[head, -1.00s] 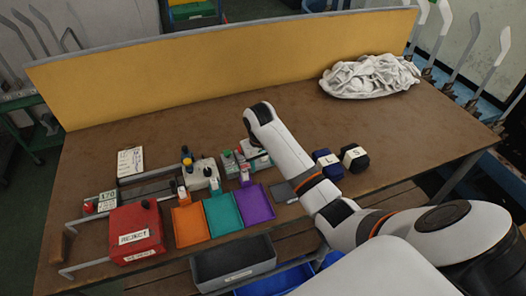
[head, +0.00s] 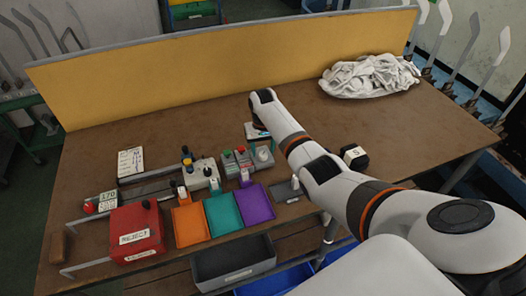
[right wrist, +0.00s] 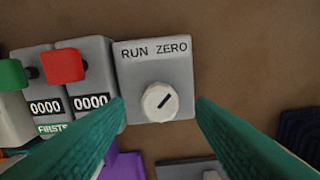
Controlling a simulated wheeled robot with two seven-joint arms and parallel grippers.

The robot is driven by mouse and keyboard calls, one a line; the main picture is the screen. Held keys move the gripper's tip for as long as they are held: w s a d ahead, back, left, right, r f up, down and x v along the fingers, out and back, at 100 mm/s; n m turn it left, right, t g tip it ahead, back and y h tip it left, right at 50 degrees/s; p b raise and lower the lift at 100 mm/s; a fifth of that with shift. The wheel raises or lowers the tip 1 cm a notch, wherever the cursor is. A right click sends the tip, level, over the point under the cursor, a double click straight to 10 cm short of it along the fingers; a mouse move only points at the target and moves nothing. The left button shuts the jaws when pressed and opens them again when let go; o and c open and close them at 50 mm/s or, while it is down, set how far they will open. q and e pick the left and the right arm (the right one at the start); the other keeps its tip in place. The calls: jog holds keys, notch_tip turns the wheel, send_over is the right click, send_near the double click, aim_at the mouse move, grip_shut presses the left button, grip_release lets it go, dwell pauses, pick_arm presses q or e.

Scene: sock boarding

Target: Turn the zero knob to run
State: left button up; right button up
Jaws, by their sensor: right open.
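The zero knob (right wrist: 160,102) is a round white dial on a grey box (right wrist: 178,72) marked RUN on the left and ZERO on the right. Its dark pointer line slants up and right, toward the word ZERO. In the head view the box (head: 264,162) stands at the right end of the counter row. My right gripper (head: 262,146) is above the box. In the right wrist view its two teal fingers are open, one on each side of the knob, with gaps between; no contact shows. My left gripper is not in view.
Two counters reading 0000 (right wrist: 68,105), with red and green buttons, stand left of the box. Orange, teal (head: 222,213) and purple trays lie in front. A red box (head: 136,232) is at left. A black block (head: 355,157) and white cloth (head: 368,77) are at right.

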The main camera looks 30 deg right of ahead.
jog(key=shift+f, duration=0.95)
jog(key=c, duration=1)
jog(key=shift+o, duration=0.2)
